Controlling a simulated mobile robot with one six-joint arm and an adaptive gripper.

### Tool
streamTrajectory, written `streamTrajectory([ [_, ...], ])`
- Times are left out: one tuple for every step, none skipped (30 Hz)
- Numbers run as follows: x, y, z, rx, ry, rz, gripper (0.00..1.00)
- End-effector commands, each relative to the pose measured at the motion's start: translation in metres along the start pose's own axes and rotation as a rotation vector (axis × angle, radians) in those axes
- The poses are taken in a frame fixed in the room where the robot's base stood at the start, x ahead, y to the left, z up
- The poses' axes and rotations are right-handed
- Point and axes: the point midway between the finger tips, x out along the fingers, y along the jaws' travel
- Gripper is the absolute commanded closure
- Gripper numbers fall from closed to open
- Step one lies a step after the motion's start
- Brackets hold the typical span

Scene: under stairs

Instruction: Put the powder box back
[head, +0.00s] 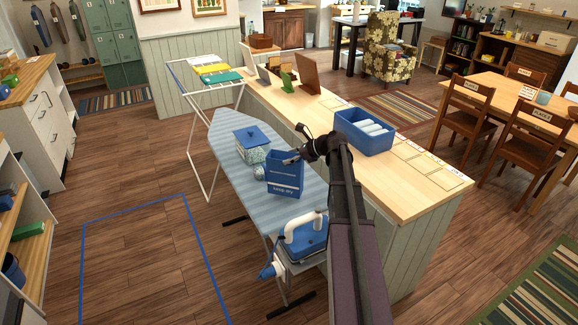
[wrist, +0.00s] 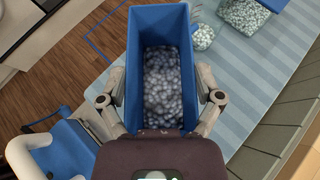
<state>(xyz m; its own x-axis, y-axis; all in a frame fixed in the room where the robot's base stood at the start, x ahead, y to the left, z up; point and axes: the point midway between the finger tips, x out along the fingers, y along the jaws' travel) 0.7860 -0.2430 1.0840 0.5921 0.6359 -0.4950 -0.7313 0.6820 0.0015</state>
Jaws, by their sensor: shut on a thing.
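The powder box (head: 285,177) is a tall, open-topped blue box with white lettering, over the striped ironing board (head: 226,143). In the wrist view the powder box (wrist: 135,55) shows pale grains inside. My gripper (head: 295,157) is shut on its upper part. In the wrist view my gripper (wrist: 160,100) has one finger on each side of the box. I cannot tell whether its base touches the board. Beside it are a small clear cup of grains (head: 260,172) and a larger clear tub of grains (head: 254,154) with a blue lid (head: 251,137).
A blue and white iron (head: 303,238) stands at the board's near end. The wooden counter (head: 400,190) alongside holds a blue bin with white rolls (head: 350,136), several marked outlines and upright boards. A drying rack (head: 210,85) stands behind. A blue outline (head: 130,212) marks clear floor at left.

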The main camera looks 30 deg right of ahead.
Motion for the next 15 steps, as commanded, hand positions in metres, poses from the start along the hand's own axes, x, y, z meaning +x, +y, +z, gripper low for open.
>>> streamTrajectory([
  [0.003,0.000,-0.005,0.000,-0.002,0.000,0.77],
  [0.005,0.000,-0.007,0.000,-0.002,0.000,0.77],
  [0.006,0.000,-0.010,0.000,-0.002,0.000,0.77],
  [0.008,0.000,-0.013,0.000,-0.002,0.000,0.77],
  [0.009,0.000,-0.015,0.000,-0.002,0.000,0.77],
  [0.010,0.000,-0.017,0.000,-0.002,0.000,0.77],
  [0.012,0.000,-0.019,0.000,-0.002,0.000,0.77],
  [0.013,0.000,-0.021,0.000,-0.002,0.000,0.77],
  [0.014,0.000,-0.023,0.000,-0.002,0.000,0.77],
  [0.015,0.000,-0.024,0.000,-0.002,0.000,0.77],
  [0.015,0.000,-0.025,0.000,-0.002,0.001,0.77],
  [0.016,0.000,-0.026,0.000,-0.002,0.001,0.77],
  [0.016,0.000,-0.027,0.000,-0.002,0.001,0.77],
  [0.016,0.000,-0.027,0.000,-0.002,0.001,0.77],
  [0.017,0.000,-0.028,0.000,-0.002,0.001,0.77],
])
